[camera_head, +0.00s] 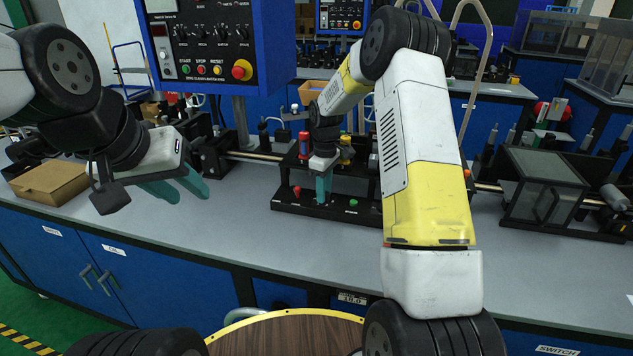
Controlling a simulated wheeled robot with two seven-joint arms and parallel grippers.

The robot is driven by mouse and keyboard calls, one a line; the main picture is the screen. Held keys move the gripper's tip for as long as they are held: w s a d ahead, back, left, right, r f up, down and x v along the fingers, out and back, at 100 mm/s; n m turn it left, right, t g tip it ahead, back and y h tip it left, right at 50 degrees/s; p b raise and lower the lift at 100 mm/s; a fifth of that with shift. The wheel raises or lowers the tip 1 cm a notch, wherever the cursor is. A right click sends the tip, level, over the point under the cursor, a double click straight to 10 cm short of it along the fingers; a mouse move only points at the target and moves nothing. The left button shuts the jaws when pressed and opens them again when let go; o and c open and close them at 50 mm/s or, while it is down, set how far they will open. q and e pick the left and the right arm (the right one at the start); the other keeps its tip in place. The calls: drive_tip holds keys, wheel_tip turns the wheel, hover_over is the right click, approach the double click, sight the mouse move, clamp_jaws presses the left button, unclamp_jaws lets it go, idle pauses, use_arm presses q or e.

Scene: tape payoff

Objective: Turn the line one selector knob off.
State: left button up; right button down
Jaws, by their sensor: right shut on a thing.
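A black control strip (338,212) runs along the front of the bench machine, with a red button (297,190) on its left and a green button (353,203) to the right. My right gripper (322,198) points down onto the strip between these two buttons. Its teal fingers are shut on a small part there, apparently the line one selector knob, which the fingers hide. The knob's setting cannot be seen. My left gripper (178,192) is open and empty above the bench at the left, with its teal fingers apart, away from the strip.
A blue control panel (213,45) with buttons and a red emergency stop (242,70) stands behind my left gripper. A cardboard box (52,183) lies at the bench's left. A clear-covered black unit (540,187) stands at the right. The front of the grey bench (300,250) is clear.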

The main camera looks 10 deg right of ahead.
drive_tip(key=m, duration=0.5)
drive_tip(key=shift+m, duration=2.5)
drive_tip(key=c, duration=1.1)
unclamp_jaws()
wheel_tip(320, 180, up, 8)
drive_tip(key=shift+d+f, duration=0.1)
drive_tip(key=shift+f, duration=0.1)
drive_tip(key=shift+r, duration=0.15)
